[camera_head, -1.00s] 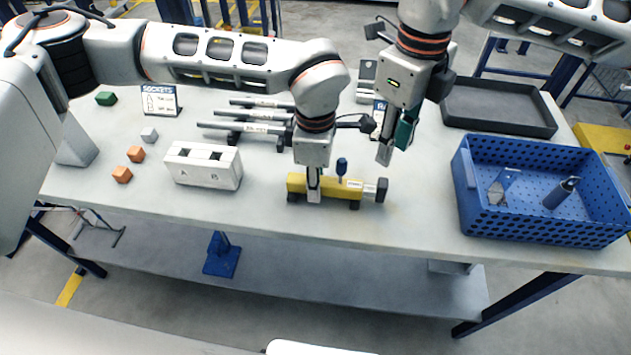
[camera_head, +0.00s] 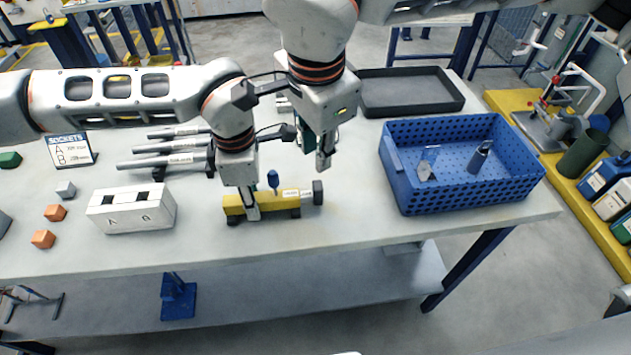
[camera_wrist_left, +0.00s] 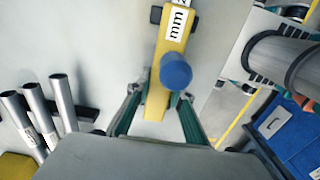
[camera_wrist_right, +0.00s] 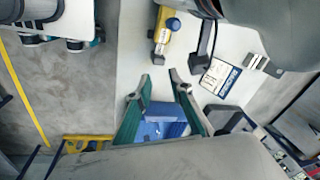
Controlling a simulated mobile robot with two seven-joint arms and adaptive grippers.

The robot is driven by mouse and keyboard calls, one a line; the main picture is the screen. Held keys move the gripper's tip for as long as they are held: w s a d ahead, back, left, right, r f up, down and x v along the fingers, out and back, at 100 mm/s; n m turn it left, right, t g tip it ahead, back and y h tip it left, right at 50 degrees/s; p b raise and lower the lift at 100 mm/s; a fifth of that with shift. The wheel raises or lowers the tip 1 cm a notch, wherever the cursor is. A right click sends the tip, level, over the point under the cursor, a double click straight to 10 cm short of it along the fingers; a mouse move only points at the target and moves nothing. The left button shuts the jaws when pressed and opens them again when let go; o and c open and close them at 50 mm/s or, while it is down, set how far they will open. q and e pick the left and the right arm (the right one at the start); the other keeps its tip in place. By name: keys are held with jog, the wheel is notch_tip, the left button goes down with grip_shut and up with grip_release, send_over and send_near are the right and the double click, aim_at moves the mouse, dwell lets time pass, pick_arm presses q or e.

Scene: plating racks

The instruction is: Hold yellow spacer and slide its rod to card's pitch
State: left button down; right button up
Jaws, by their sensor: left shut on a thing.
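The yellow spacer (camera_head: 270,205) lies on the table, with a blue knob (camera_head: 273,179) on top and a rod ending in a black knob (camera_head: 318,193) at its right. My left gripper (camera_head: 250,212) is shut across the spacer's body from above; the left wrist view shows its fingers on both sides of the yellow bar (camera_wrist_left: 157,100). My right gripper (camera_head: 323,163) is empty just behind and above the rod's black end, its fingers apart in the right wrist view (camera_wrist_right: 163,85). A printed card (camera_wrist_right: 220,78) stands behind; my right arm hides it in the head view.
A white block marked A and B (camera_head: 133,208) and orange cubes (camera_head: 43,239) are to the left. Several grey rods (camera_head: 172,147) lie behind. A blue crate (camera_head: 460,165) stands right, a black tray (camera_head: 410,92) behind it. Table between spacer and crate is clear.

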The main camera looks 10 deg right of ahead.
aim_at(318, 185)
jog(key=f+n, duration=0.3)
jog(key=n, duration=0.1)
jog(key=w+f+n+t, duration=0.1)
jog(key=f+n, duration=0.3)
jog(key=w+f+n+t, duration=0.1)
jog(key=f+n, duration=0.3)
jog(key=n, duration=0.1)
jog(key=shift+d, duration=0.35)
grip_shut()
